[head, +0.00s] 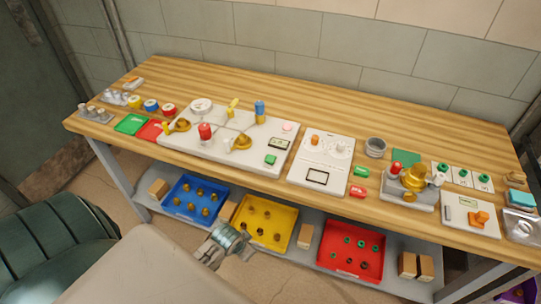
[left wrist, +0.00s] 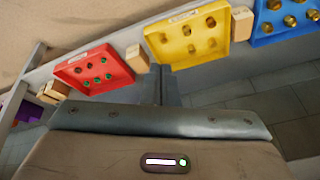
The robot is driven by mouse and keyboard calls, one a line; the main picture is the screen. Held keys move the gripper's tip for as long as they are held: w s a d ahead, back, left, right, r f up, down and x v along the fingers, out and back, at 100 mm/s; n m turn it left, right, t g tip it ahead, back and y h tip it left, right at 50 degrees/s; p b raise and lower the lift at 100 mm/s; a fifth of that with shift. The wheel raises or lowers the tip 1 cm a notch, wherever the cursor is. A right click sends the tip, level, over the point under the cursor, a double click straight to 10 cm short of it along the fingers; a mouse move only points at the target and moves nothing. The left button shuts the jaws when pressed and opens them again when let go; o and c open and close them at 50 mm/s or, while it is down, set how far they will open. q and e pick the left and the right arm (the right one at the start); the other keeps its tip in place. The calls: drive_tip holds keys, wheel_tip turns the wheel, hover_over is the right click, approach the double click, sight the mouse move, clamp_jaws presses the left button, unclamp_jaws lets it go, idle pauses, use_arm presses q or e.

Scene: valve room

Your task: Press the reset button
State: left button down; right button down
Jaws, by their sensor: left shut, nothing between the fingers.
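No label that reads reset can be made out. On the white panel (head: 185,142) on the bench are a green square button (head: 270,160), a pale pink round button (head: 289,127) and a red knob (head: 205,131). My left gripper shows in the left wrist view (left wrist: 160,86), with its fingers together and empty. In the head view it appears small (head: 224,244), low in front of the yellow bin, below the bench top and well apart from the panel. My right gripper is not in view.
The wooden bench (head: 330,90) carries a second white panel (head: 320,160) and a brass valve fixture (head: 410,185). The lower shelf holds blue (head: 195,198), yellow (head: 264,222) and red (head: 350,248) bins and wooden blocks. A wall (head: 300,40) stands behind. The bench's back strip is clear.

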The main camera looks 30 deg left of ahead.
use_arm(q)
drive_tip(key=w+d+r+m+t+h+p, duration=0.1)
drive_tip(key=w+r+m, duration=0.1)
drive_tip(key=r, duration=0.8)
drive_tip(key=w+d+r+m+t, duration=0.1)
drive_tip(key=w+r, duration=0.2)
drive_tip(key=r, duration=0.7)
wheel_tip(320, 180, up, 16)
drive_tip(key=r+m+t+h, duration=0.1)
drive_tip(key=m+t, duration=0.2)
drive_tip(key=m, duration=0.3)
hover_over(267, 160)
drive_tip(key=shift+f, duration=0.3)
drive_tip(key=shift+w+f, duration=0.1)
wheel_tip(267, 160, down, 8)
drive_tip(key=b, duration=0.7)
drive_tip(key=shift+f+b, duration=0.3)
drive_tip(key=shift+b, duration=0.1)
